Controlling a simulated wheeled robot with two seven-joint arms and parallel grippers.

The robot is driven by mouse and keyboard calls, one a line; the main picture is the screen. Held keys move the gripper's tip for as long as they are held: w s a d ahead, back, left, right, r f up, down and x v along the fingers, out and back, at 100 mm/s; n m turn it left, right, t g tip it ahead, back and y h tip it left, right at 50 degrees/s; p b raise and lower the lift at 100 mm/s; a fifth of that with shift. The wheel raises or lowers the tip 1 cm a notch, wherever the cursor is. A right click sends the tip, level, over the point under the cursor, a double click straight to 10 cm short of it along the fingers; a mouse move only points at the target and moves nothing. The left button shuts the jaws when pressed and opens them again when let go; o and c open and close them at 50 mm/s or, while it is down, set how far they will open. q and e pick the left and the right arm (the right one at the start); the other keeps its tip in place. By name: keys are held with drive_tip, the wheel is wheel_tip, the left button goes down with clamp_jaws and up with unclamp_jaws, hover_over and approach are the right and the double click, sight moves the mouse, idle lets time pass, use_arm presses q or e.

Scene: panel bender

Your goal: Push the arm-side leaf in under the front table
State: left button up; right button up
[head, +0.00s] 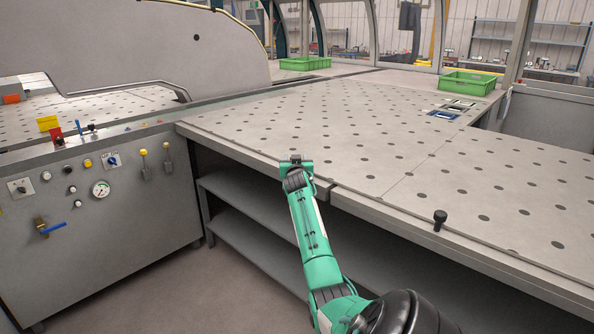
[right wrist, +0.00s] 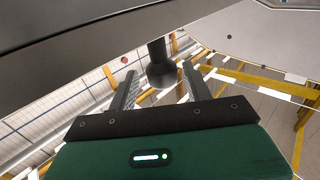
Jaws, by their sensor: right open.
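The front table (head: 330,120) is a pale grey top with rows of dark holes. A seam splits its front edge near the middle, into a left part (head: 232,147) and a right part (head: 520,275). The frames do not make clear which part is the arm-side leaf. A black knob (head: 440,217) stands on the right part's front edge. My right gripper (head: 295,160) is at the front edge, just left of the seam. In the right wrist view its fingers (right wrist: 158,90) are open, with a black knob (right wrist: 160,65) between or just beyond them; contact is unclear. My left gripper is out of view.
A grey control cabinet (head: 100,225) with gauge and buttons stands at the left. Grey shelves (head: 240,210) lie under the table. Green crates (head: 468,83) (head: 305,63) stand at the back. Open floor (head: 190,290) lies in front.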

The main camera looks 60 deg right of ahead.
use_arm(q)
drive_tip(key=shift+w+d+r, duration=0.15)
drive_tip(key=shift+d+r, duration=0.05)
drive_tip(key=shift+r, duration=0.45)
use_arm(e)
drive_tip(key=v, duration=1.2)
drive_tip(key=shift+s, duration=0.25)
drive_tip(key=shift+a, duration=0.1)
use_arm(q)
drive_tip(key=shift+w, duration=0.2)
